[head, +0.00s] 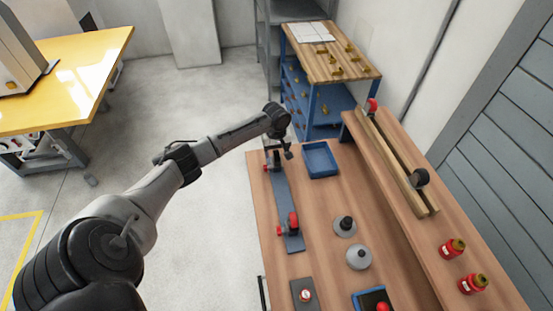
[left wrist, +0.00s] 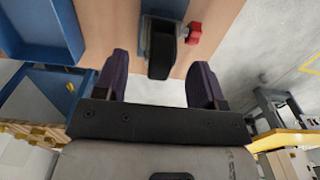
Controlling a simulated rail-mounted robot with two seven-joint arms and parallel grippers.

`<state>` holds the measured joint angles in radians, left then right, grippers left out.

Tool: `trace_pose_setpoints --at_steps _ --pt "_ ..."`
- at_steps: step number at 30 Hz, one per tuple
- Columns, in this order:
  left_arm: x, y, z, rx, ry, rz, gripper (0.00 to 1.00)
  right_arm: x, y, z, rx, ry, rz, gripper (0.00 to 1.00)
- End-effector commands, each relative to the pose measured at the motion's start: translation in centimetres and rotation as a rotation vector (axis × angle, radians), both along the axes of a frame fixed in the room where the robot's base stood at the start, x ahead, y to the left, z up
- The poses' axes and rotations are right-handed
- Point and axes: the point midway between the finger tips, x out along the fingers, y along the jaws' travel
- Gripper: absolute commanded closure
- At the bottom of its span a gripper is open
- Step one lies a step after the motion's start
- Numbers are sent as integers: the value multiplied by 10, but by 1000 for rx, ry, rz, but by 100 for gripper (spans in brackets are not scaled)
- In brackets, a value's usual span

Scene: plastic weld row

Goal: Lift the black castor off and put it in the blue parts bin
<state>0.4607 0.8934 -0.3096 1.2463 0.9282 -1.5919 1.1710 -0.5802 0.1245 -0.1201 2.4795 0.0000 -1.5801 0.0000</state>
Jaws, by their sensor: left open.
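The black castor (left wrist: 160,50) stands at the far end of a grey-blue strip (head: 281,195), with a red tab (left wrist: 194,33) beside its wheel. In the left wrist view its wheel shows between the two fingers. In the head view my arm largely hides it. My left gripper (head: 284,152) is at the strip's far end; it also shows in the left wrist view (left wrist: 162,68), open, with a gap on each side of the wheel. The blue parts bin (head: 320,160) is an empty-looking shallow tray just right of the gripper. My right gripper is not in view.
A red castor (head: 292,223) stands at the strip's near end. A raised shelf carries a wooden rail (head: 397,160) and red bottles (head: 452,248). The wood between strip and discs is bare.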

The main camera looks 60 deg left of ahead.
Motion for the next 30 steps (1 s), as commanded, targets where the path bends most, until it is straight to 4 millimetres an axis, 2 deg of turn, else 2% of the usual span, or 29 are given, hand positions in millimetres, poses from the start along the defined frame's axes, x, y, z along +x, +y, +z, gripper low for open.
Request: trace_pose_setpoints --at_steps 3,6,13,30 --pt "0 -1 -19 1 2 1 36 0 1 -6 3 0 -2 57" --pt "0 0 -28 1 1 0 36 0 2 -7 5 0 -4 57" --pt "0 0 -29 2 0 0 36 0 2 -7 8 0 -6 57" --pt "0 0 -28 2 -1 0 90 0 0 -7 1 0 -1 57"
